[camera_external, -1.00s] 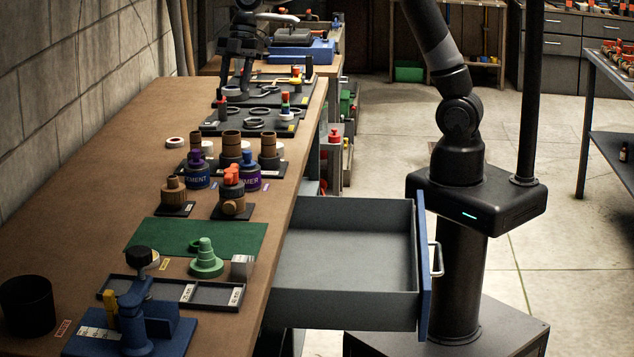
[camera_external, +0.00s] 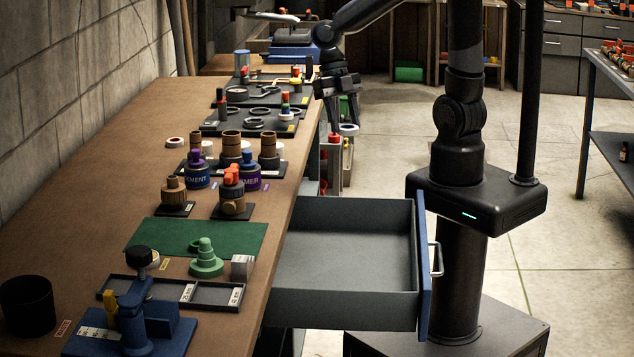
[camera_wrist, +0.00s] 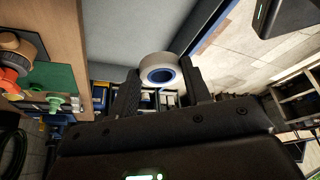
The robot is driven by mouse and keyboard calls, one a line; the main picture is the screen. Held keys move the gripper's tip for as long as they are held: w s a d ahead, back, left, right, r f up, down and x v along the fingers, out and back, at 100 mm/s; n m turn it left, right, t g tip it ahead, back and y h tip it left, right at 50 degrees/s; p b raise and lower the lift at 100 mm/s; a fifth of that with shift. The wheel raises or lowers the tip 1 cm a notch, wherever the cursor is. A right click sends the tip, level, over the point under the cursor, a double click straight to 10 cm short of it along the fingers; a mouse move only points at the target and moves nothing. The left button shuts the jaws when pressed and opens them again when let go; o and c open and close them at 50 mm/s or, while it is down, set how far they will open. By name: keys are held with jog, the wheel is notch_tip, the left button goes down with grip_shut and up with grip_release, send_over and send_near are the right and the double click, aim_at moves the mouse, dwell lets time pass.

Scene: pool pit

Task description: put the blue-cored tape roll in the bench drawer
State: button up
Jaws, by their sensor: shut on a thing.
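The blue-cored tape roll (camera_wrist: 159,71) is a white ring with a blue core, seen between my fingertips in the wrist view. In the external view the roll (camera_external: 348,130) hangs at the tips of my gripper (camera_external: 343,118), which is shut on it beyond the bench's right edge. The bench drawer (camera_external: 345,304) is pulled out, with grey walls, a blue front and a metal handle. Its visible floor is bare. In the external view the roll is farther back than the drawer. The drawer's grey inside (camera_wrist: 125,40) also shows in the wrist view.
The bench (camera_external: 110,130) carries bottles, pipe fittings, a green mat (camera_external: 165,236), a divided tray (camera_external: 210,306) and a blue vise-like tool (camera_external: 133,325). A white roll with a reddish core (camera_external: 175,142) lies near the wall. Dark rings lie on a black mat farther back.

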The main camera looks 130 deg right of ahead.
notch_tip(320, 180, down, 18)
send_over(358, 266)
jog(key=d, duration=0.1)
notch_tip(358, 266, down, 7)
jog(key=shift+d+f, duration=0.15)
jog(key=shift+f, duration=2)
jog(key=shift+f, duration=0.15)
jog(key=o, duration=1)
jog(key=shift+c, duration=0.2)
